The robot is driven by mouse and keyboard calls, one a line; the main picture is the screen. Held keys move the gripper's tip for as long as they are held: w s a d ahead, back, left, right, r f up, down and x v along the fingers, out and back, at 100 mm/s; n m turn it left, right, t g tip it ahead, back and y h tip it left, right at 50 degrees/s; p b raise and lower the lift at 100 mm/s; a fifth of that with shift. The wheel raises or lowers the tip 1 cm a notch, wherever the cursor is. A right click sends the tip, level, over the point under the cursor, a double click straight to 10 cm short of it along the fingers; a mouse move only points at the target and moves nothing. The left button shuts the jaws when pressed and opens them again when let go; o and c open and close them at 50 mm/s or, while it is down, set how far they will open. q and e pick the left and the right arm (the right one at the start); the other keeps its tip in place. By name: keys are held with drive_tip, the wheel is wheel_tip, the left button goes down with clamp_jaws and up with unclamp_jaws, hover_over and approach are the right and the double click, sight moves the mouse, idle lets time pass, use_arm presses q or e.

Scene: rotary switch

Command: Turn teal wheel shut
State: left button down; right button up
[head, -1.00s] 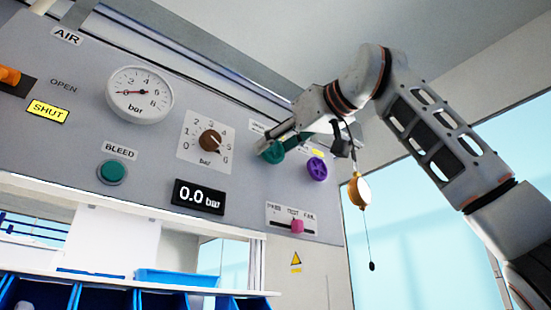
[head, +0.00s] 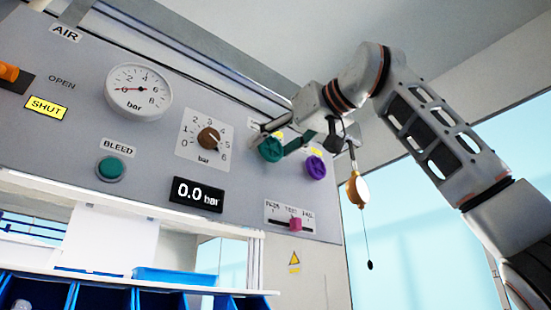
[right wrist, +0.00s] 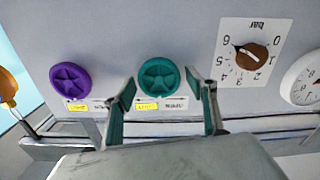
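The teal wheel (head: 270,149) is mounted on the grey panel, right of the brown dial. It also shows in the right wrist view (right wrist: 162,80), with a yellow label at its rim; the label's text is too small to read. My right gripper (right wrist: 160,84) is open, with one finger on each side of the teal wheel in that view. Its fingers have teal pads and hold nothing. In the head view the right gripper (head: 273,143) is close to the wheel and partly overlaps it. Whether a finger touches the wheel, I cannot tell. My left gripper is not in view.
A purple wheel (head: 316,167) is just right of the teal one. The brown dial (head: 208,138) is to its left, with a pressure gauge (head: 138,91) beyond. A pink slider (head: 295,224) sits below.

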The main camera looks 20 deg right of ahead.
drive_tip(key=v, duration=1.2)
idle(0.6)
